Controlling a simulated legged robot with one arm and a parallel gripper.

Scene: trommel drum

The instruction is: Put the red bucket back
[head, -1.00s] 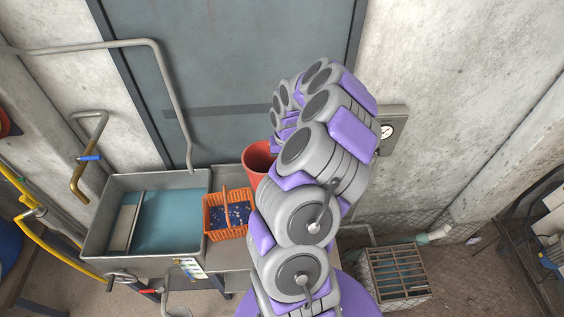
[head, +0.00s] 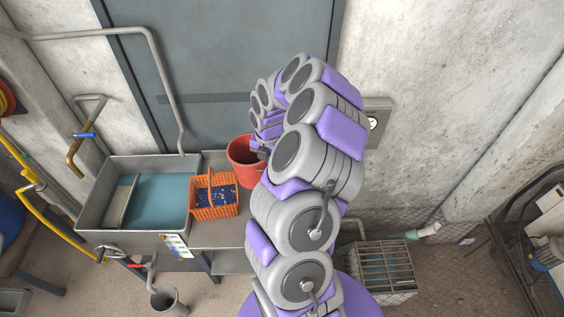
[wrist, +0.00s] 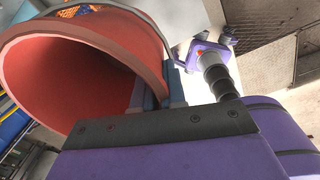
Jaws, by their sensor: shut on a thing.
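The red bucket (head: 242,166) is at the back right of the metal counter, beside the orange basket, with its open mouth facing up. In the head view my gripper (head: 261,148) is at its right rim, partly hidden by my arm. In the wrist view the bucket (wrist: 75,75) fills the upper left, its hollow inside showing. My gripper (wrist: 158,88) is shut on its rim there. The bucket's base is hidden, so I cannot tell whether it touches the counter (head: 220,235).
An orange basket (head: 214,198) with blue pieces stands on the counter, right of a sink (head: 150,205) of bluish water. A grey door (head: 225,75) is behind. A grated box (head: 385,270) stands on the floor at right. A grey bucket (head: 168,300) is below the sink.

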